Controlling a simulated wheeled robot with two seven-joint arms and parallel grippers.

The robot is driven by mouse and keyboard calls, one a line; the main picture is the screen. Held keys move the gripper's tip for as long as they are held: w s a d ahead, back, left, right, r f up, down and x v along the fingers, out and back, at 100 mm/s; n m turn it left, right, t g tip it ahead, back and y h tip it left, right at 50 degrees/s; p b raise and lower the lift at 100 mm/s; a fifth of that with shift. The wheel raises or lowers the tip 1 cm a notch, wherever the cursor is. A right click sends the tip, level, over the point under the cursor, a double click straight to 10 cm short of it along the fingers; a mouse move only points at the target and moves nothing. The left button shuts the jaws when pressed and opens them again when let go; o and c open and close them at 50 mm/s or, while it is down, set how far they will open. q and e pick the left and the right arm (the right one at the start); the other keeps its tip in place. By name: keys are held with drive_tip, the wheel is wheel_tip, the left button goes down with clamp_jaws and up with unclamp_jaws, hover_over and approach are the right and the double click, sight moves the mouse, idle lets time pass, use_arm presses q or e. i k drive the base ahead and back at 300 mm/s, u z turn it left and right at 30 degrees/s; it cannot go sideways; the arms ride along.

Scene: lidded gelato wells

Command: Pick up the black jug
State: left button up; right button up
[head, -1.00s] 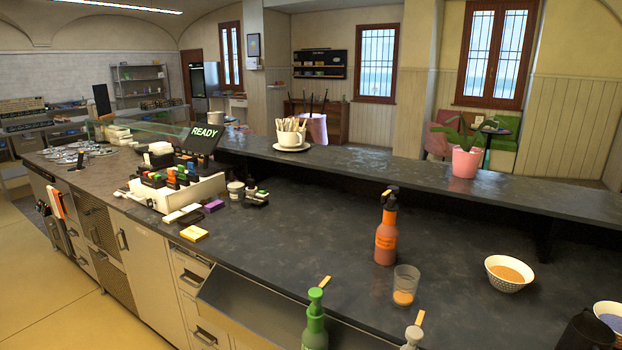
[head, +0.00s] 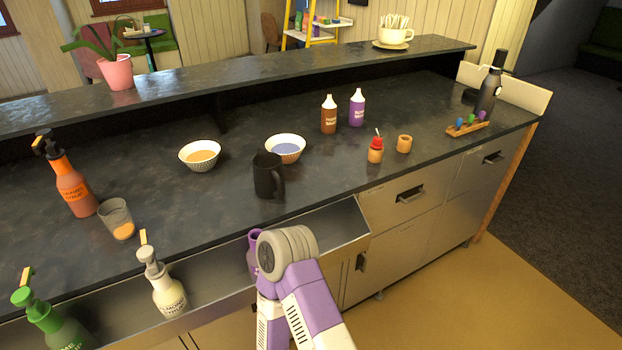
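The black jug (head: 268,177) stands upright on the dark counter in the head view, with its handle towards the right. It is just in front of a bowl with blue contents (head: 286,148) and slightly overlaps it in the picture. One of my arms, purple and white with a grey joint, rises from the bottom edge below the jug. The arm is apart from the jug in the picture. Neither of my grippers shows, so their fingers are hidden or out of frame.
A bowl with orange contents (head: 200,155) stands left of the jug. A glass (head: 117,218) and an orange syrup bottle (head: 72,188) are further left. Pump bottles stand in the front trough (head: 215,287). A red-topped jar (head: 375,150) stands right; counter between is clear.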

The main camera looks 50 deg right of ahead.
sight(271, 179)
drive_tip(key=z, duration=1.3)
